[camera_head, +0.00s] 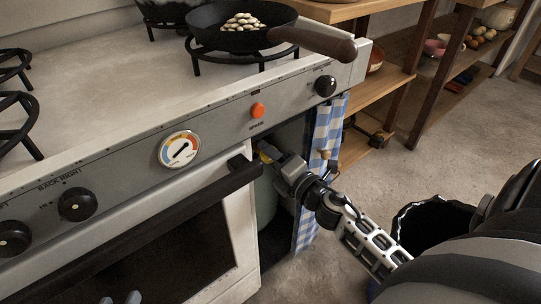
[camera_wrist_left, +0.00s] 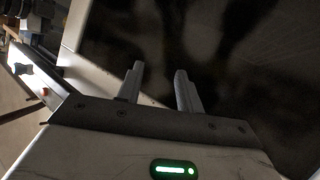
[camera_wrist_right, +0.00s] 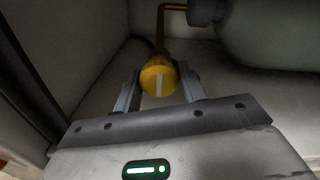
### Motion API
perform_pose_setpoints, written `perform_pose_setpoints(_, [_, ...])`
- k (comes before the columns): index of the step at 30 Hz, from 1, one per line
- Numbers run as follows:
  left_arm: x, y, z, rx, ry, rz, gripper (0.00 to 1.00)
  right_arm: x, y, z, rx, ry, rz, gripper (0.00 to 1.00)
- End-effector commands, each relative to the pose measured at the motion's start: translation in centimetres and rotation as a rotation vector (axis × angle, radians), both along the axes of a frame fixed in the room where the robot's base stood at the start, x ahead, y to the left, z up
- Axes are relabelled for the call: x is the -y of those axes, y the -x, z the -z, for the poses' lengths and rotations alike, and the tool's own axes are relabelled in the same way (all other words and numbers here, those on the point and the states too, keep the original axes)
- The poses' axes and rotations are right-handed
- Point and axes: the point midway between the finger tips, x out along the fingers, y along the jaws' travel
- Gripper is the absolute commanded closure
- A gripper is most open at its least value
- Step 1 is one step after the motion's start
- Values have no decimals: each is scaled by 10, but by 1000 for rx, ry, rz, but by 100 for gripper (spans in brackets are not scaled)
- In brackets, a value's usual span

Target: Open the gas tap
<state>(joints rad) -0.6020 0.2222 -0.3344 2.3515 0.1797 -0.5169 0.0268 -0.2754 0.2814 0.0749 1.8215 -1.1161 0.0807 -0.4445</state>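The gas tap is a round yellow knob (camera_wrist_right: 158,77) with a pale stripe, upright in the right wrist view. It sits on a brass pipe that leads up and right to a green gas cylinder (camera_wrist_right: 270,35). In the head view the cylinder (camera_head: 265,200) is partly hidden in the cabinet beside the oven. My right gripper (camera_head: 268,156) reaches into this cabinet. In the right wrist view its open fingers (camera_wrist_right: 159,88) stand either side of the knob; contact is unclear. My left gripper (camera_wrist_left: 158,82) is open and empty before the dark oven door (camera_wrist_left: 225,50).
The oven handle (camera_head: 205,190) is close left of my right gripper. A blue checked curtain (camera_head: 325,130) hangs at the cabinet's right side. A pan (camera_head: 215,30) stands on the stove, its handle jutting right. A dark bin (camera_head: 435,228) stands on the floor.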

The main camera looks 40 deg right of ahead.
Motion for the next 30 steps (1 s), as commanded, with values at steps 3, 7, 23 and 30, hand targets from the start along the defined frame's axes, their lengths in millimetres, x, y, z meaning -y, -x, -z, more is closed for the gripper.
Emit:
perform_pose_setpoints(3, [0,0,0,0,0,-1,64,0,0,1,-1,-1,-1,41])
perform_pose_setpoints(7, [0,0,1,-1,0,-1,64,0,0,0,0,-2,0,41])
perform_pose_setpoints(23, [0,-4,-1,22,8,-4,64,6,75,3,-6,-7,4,41])
perform_pose_setpoints(30, [1,-4,-8,47,21,-3,64,10,128,2,-5,-5,5,41])
